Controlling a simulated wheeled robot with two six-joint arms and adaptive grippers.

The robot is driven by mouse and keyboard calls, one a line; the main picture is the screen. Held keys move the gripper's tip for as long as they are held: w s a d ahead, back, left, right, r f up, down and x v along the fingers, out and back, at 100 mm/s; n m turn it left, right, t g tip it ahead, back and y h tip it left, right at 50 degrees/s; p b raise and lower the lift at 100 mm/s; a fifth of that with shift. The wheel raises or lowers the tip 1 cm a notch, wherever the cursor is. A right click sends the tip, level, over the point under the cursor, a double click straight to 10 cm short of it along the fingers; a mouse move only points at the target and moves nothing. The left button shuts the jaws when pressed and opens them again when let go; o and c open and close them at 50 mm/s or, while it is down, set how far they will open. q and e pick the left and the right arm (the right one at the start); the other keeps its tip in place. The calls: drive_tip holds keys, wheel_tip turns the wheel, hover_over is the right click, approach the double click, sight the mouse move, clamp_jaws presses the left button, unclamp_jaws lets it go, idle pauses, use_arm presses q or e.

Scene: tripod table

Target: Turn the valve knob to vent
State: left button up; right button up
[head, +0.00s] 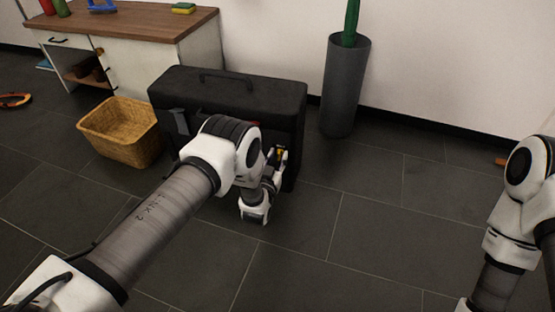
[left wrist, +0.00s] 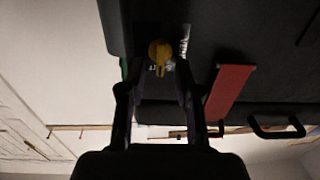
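The yellow valve knob (left wrist: 159,50) shows in the left wrist view on a dark surface, beyond and between my left gripper's fingertips. In the head view a small yellow patch (head: 281,153) shows by the gripper at the right end of the black case (head: 270,96). My left gripper (head: 277,164) is there, partly hidden by my own arm. In the left wrist view the gripper (left wrist: 157,75) is open, its fingers on either side of the knob's line. I cannot tell whether they touch it. The knob's markings are not readable. My right gripper is out of view.
A red strip (left wrist: 230,90) lies right of the fingers in the wrist view. A wicker basket (head: 122,132) stands left of the case, and a tall grey planter (head: 344,88) behind right. A wooden-topped cabinet (head: 130,40) is at back left. The floor at front right is clear.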

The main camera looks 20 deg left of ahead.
use_arm(q)
clamp_jaws()
drive_tip(key=n+p, duration=0.2)
drive_tip(key=n, duration=0.1)
drive_tip(key=shift+s+a+r, duration=0.1)
drive_tip(key=shift+a, duration=0.15)
drive_tip(key=n+p, duration=0.1)
drive_tip(key=n, duration=0.2)
drive_tip(key=shift+a+n, duration=0.15)
drive_tip(key=shift+n, duration=0.15)
drive_tip(key=n, duration=0.1)
drive_tip(key=n+p, duration=0.1)
drive_tip(key=n, duration=0.3)
drive_tip(key=shift+a+f+p, duration=0.25)
drive_tip(key=shift+f+p, duration=0.1)
drive_tip(key=shift+f, duration=0.05)
drive_tip(key=n, duration=0.6)
drive_tip(key=shift+f+p, duration=0.4)
drive_tip(key=shift+n, duration=0.3)
unclamp_jaws()
